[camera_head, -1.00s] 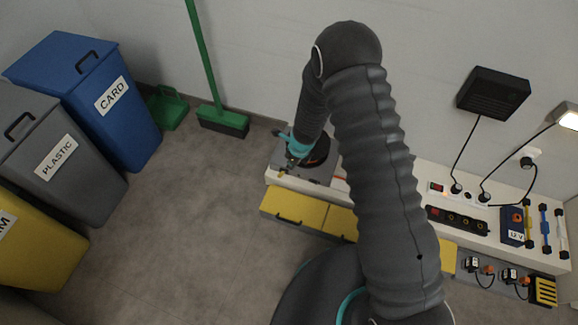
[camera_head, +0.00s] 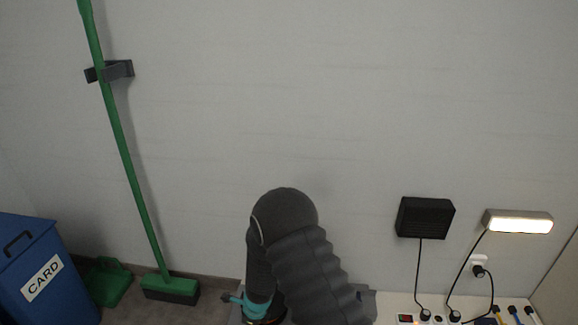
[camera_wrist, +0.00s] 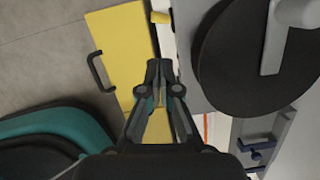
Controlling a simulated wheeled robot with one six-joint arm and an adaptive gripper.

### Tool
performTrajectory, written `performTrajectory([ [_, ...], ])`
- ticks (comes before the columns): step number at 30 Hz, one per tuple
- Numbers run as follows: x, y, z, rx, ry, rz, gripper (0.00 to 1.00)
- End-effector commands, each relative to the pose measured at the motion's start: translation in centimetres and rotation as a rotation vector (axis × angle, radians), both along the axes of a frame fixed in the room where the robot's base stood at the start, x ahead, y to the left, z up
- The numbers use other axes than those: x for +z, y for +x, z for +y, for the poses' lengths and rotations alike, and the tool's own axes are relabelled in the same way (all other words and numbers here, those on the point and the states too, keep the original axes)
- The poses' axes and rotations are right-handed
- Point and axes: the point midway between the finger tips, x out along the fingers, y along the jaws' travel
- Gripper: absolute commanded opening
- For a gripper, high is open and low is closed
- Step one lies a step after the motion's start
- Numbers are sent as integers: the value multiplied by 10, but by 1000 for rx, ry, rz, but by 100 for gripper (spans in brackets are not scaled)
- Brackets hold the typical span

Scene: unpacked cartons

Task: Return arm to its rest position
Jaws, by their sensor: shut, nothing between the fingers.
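My gripper (camera_wrist: 159,72) shows in the wrist view with its two dark fingers together and nothing between them. It hangs over the edge between a yellow drawer front (camera_wrist: 122,42) with a black handle and a grey machine with a large dark disc (camera_wrist: 235,75). I cannot tell its height above them. In the head view my dark, ribbed arm bends at the bottom middle in front of the wall. The gripper's fingers are out of that view.
A workbench (camera_head: 392,300) runs along the wall at the lower right. A black box (camera_head: 425,217) and a lit lamp (camera_head: 518,222) with cables are above it. A green broom (camera_head: 122,150), a green dustpan (camera_head: 107,283) and a blue CARD bin (camera_head: 40,270) stand at the left.

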Motion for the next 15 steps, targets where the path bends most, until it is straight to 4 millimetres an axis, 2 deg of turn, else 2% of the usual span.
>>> performTrajectory([
  [2,0,-7,1,117,-1,8,0],
  [8,-4,-49,-11,484,-5,69,0],
  [11,8,-66,-16,658,8,83,0],
  [15,40,-81,-27,907,34,78,0],
])
